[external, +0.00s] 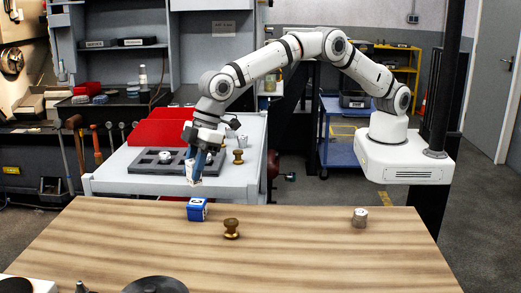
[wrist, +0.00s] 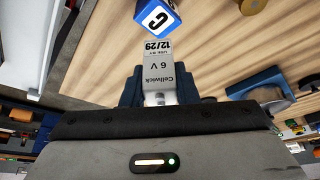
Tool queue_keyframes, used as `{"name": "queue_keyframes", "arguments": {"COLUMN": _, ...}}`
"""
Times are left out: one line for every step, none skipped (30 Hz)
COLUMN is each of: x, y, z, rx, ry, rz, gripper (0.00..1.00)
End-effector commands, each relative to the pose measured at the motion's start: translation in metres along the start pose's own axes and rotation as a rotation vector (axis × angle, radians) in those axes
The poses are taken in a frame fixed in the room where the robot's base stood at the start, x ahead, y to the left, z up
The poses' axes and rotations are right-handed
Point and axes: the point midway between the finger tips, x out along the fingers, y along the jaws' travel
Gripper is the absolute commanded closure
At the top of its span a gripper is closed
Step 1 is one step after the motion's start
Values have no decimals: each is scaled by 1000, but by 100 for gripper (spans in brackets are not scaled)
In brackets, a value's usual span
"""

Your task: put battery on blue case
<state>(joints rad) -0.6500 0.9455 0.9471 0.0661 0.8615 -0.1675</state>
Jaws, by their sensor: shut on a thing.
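My gripper (external: 198,163) is shut on a pale grey battery (external: 190,170) marked "Cellwick 6 V", held in the air just past the table's far edge. In the wrist view the battery (wrist: 159,66) sticks out from between the dark blue jaws (wrist: 160,96). The blue case (external: 197,210), with a white label lettered C, stands on the wooden table near its far edge, below my gripper. In the wrist view the case (wrist: 158,16) is at the top, beyond the battery's end. The battery and case look apart.
A brass knob (external: 231,228) stands right of the case, and a knurled metal cylinder (external: 360,218) stands farther right on the wooden table (external: 300,250). Behind are a dark foam tray (external: 150,163) and a red bin (external: 160,132) on a grey bench. Dark round objects lie at the front left.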

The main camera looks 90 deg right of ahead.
Motion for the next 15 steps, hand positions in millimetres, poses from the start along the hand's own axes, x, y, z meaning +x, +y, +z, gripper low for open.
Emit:
{"name": "queue_keyframes", "arguments": {"x": 4, "y": 0, "z": 2, "rx": 0, "ry": 0, "rz": 0, "gripper": 98}}
{"name": "queue_keyframes", "arguments": {"x": 6, "y": 0, "z": 2, "rx": 0, "ry": 1, "rz": 0, "gripper": 98}}
{"name": "queue_keyframes", "arguments": {"x": 9, "y": 0, "z": 4, "rx": 0, "ry": 1, "rz": 0, "gripper": 98}}
{"name": "queue_keyframes", "arguments": {"x": 11, "y": 0, "z": 4, "rx": 0, "ry": 1, "rz": -1, "gripper": 98}}
{"name": "queue_keyframes", "arguments": {"x": 13, "y": 0, "z": 5, "rx": 0, "ry": 0, "rz": -1, "gripper": 98}}
{"name": "queue_keyframes", "arguments": {"x": 16, "y": 0, "z": 7, "rx": 0, "ry": 0, "rz": -1, "gripper": 98}}
{"name": "queue_keyframes", "arguments": {"x": 19, "y": 0, "z": 8, "rx": 0, "ry": 0, "rz": -1, "gripper": 98}}
{"name": "queue_keyframes", "arguments": {"x": 22, "y": 0, "z": 10, "rx": 0, "ry": -1, "rz": -1, "gripper": 98}}
{"name": "queue_keyframes", "arguments": {"x": 28, "y": 0, "z": 12, "rx": 0, "ry": -2, "rz": -1, "gripper": 98}}
{"name": "queue_keyframes", "arguments": {"x": 32, "y": 0, "z": 14, "rx": 0, "ry": -2, "rz": -1, "gripper": 98}}
{"name": "queue_keyframes", "arguments": {"x": 36, "y": 0, "z": 15, "rx": 0, "ry": -2, "rz": -1, "gripper": 98}}
{"name": "queue_keyframes", "arguments": {"x": 41, "y": 0, "z": 17, "rx": 0, "ry": -2, "rz": -1, "gripper": 98}}
{"name": "queue_keyframes", "arguments": {"x": 43, "y": 0, "z": 18, "rx": 0, "ry": 0, "rz": -1, "gripper": 98}}
{"name": "queue_keyframes", "arguments": {"x": 45, "y": 0, "z": 18, "rx": 0, "ry": 1, "rz": -1, "gripper": 98}}
{"name": "queue_keyframes", "arguments": {"x": 46, "y": 0, "z": 19, "rx": 0, "ry": 2, "rz": -1, "gripper": 98}}
